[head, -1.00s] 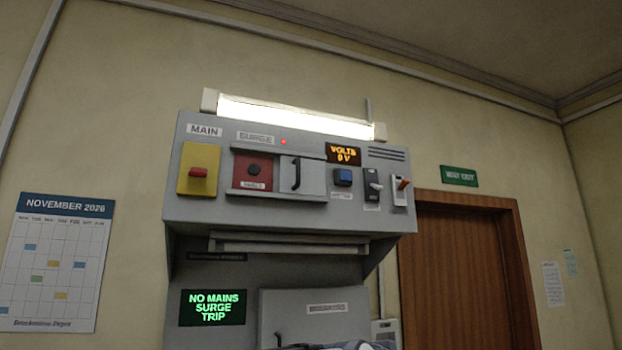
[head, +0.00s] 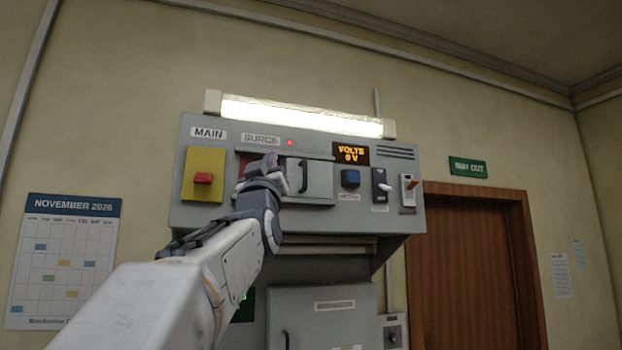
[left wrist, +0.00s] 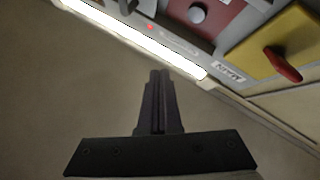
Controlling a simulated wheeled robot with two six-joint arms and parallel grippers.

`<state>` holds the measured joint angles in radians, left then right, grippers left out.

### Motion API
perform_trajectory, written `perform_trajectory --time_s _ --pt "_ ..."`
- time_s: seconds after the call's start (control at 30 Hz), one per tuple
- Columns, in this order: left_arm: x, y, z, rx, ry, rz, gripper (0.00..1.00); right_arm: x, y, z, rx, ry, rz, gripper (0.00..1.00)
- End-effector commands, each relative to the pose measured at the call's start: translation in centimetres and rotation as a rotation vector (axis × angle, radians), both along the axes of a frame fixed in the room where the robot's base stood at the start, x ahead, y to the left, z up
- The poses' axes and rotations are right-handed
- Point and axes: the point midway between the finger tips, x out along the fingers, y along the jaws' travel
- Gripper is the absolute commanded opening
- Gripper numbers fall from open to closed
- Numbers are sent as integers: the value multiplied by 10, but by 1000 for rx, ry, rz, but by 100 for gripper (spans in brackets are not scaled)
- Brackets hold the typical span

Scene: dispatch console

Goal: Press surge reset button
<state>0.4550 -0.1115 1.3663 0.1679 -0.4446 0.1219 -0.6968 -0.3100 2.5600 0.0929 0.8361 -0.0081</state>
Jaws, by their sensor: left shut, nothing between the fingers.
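The surge panel is a red recess (head: 243,160) under the SURGE label (head: 261,139) on the grey console. In the left wrist view the round grey button (left wrist: 196,14) shows on the red plate at the top. A small red light (head: 290,142) glows beside the label.
A grey sliding cover with a dark handle (head: 303,175) stands just right of the recess. The yellow MAIN plate with a red switch (head: 203,178) is left. A blue button (head: 350,178), two switches and a VOLTS display (head: 351,153) reading 0 V are right. A lamp (head: 300,115) runs above.

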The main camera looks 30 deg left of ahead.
Motion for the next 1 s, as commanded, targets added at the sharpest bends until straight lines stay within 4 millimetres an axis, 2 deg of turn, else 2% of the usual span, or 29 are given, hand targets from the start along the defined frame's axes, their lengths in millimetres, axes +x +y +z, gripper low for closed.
perform_trajectory --time_s 0.37,0.8,1.0 --pt "5 4 0 -2 5 -1 0 0 0 4 0 0 0 46" --pt "43 48 2 -1 7 -1 0 0 0 37 0 0 -3 46" --pt "54 62 0 0 5 -1 0 0 0 40 0 0 -4 46"
